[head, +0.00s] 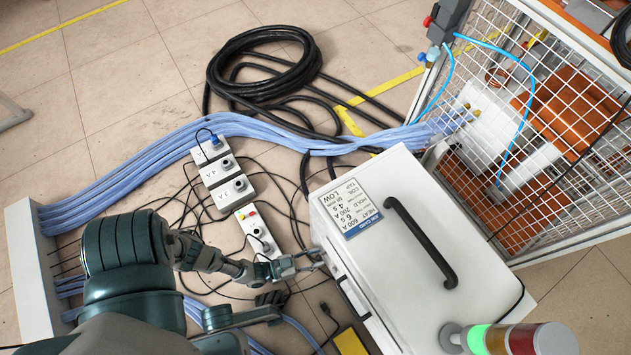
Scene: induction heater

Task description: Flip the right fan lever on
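The white heater cabinet (440,240) stands right of centre, with a black handle (424,243) and a blue and white label (349,208) on top. My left gripper (319,258) is at the cabinet's left side, close to its front panel, with its two fingers pointing right towards the panel. A gap shows between the fingers, and I see nothing held there. The panel is seen at a steep angle, so I cannot make out the right fan lever. I cannot tell whether the fingers touch anything. My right gripper is not in view.
Grey control boxes (221,170) stand on the floor left of the cabinet among thin black cables. Thick blue hoses (150,165) and a coiled black cable (265,65) lie behind. A wire-mesh cage (560,130) is at right; a signal light (510,339) is at bottom right.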

